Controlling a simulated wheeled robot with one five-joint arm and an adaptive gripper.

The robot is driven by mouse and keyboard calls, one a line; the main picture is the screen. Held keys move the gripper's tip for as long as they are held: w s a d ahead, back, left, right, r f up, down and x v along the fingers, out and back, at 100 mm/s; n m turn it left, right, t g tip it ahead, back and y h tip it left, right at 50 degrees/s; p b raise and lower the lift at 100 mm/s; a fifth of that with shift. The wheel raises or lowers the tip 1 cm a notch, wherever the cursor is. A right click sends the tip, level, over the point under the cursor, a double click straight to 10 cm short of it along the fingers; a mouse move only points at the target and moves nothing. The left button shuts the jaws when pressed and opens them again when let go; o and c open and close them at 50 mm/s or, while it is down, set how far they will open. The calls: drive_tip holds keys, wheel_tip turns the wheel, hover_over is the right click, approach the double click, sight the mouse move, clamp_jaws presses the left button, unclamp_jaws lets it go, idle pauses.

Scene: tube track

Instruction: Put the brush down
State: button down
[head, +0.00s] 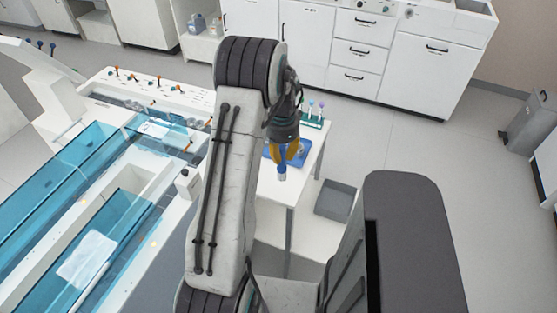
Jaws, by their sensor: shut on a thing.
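My gripper (286,156), with yellow fingers, hangs over a small white table (305,178). It is shut on a small blue and pale thing, which I take to be the brush (282,173); its lower end shows below the fingertips. The fingers hide most of it. A blue tray or mat (303,155) is on the table behind the fingers. I cannot tell whether the brush touches the table or the tray.
A rack of colour-capped tubes (314,116) stands at the table's far end. A grey bin (336,199) is on the floor right of the table. A machine with blue clear covers (60,205) fills the left. White cabinets (305,42) line the back. Open floor lies to the right.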

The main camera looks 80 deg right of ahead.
drive_tip(key=shift+w+d+f, duration=0.4)
drive_tip(key=shift+w+f, duration=0.05)
drive_tip(key=shift+w, duration=0.1)
drive_tip(key=shift+f+p, duration=0.55)
drive_tip(key=shift+f, duration=1.45)
drive_tip(key=shift+f, duration=0.1)
drive_tip(key=c, duration=1.3)
unclamp_jaws()
wheel_tip(320, 180, up, 12)
drive_tip(key=shift+r+b, duration=0.15)
drive_tip(key=shift+b, duration=0.35)
